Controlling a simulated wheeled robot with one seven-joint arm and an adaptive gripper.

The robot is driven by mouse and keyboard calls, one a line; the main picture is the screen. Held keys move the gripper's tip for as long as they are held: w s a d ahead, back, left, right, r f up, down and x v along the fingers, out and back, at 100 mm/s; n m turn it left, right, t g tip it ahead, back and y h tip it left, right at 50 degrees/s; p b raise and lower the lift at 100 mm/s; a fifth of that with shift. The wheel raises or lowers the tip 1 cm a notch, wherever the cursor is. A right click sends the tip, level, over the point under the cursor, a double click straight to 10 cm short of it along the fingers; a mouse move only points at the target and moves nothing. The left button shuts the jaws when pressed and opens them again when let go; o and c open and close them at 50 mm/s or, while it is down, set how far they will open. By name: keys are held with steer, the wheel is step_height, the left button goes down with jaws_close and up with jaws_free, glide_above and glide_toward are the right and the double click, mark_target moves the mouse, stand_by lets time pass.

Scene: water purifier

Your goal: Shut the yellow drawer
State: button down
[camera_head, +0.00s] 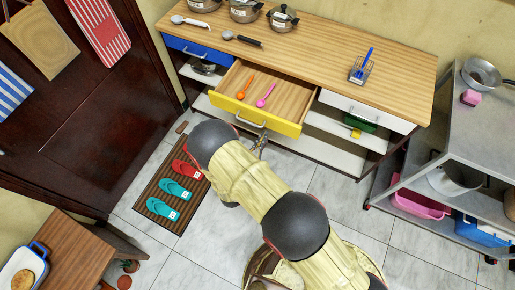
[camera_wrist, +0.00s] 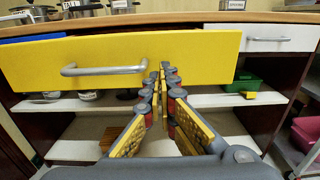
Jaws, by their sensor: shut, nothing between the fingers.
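The yellow drawer (camera_head: 279,125) is pulled out of the wooden-topped counter, with an orange spoon (camera_head: 244,88) and a pink spoon (camera_head: 266,95) lying inside. Its yellow front (camera_wrist: 206,50) and grey bar handle (camera_wrist: 104,70) fill the upper part of the wrist view. My gripper (camera_wrist: 165,70) is shut and empty, its fingertips in front of the drawer front just right of the handle. I cannot tell whether they touch it. In the head view my gripper (camera_head: 262,138) is partly hidden behind my arm, just below the drawer front.
A blue drawer (camera_head: 199,50) on the left and a white drawer (camera_head: 366,111) on the right are shut. Open shelves lie below, with a green box (camera_wrist: 244,82) at right. A mat with sandals (camera_head: 167,207) lies on the floor at left. A metal rack (camera_head: 450,150) stands at right.

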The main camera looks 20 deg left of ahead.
mark_target(270, 124)
steer(key=shift+w+d+b, duration=0.15)
steer(key=shift+w+b, duration=0.25)
steer(key=shift+w, duration=1.45)
steer(key=shift+w, duration=0.15)
